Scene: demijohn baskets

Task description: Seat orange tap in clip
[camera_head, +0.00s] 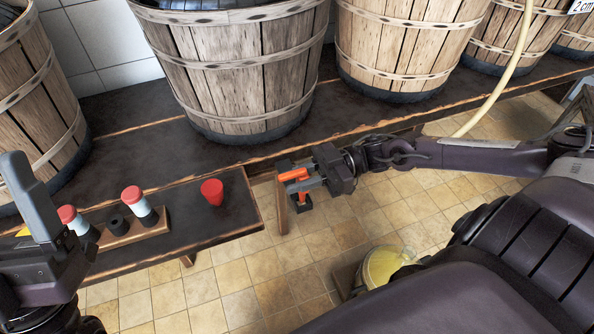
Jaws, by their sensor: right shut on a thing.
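The orange tap (293,174) is between the fingers of my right gripper (302,181), which reaches in from the right and is shut on it. The tap is just off the bench's front edge, by a wooden post (281,206). A small dark piece with orange on it (301,200) shows just below; I cannot tell whether it is part of the tap. I cannot make out the clip clearly; the gripper and dark parts hide the area. My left gripper (30,195) is at the left edge, over the low shelf, partly out of view; its opening is unclear.
Several wooden baskets (245,75) stand on the dark bench (130,105). On the low shelf (235,220) are a red cup (212,192), a wooden block (150,230) and red-capped pieces (138,205). A pale hose (505,75) hangs right. A yellowish round vessel (383,265) stands below on the tiles.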

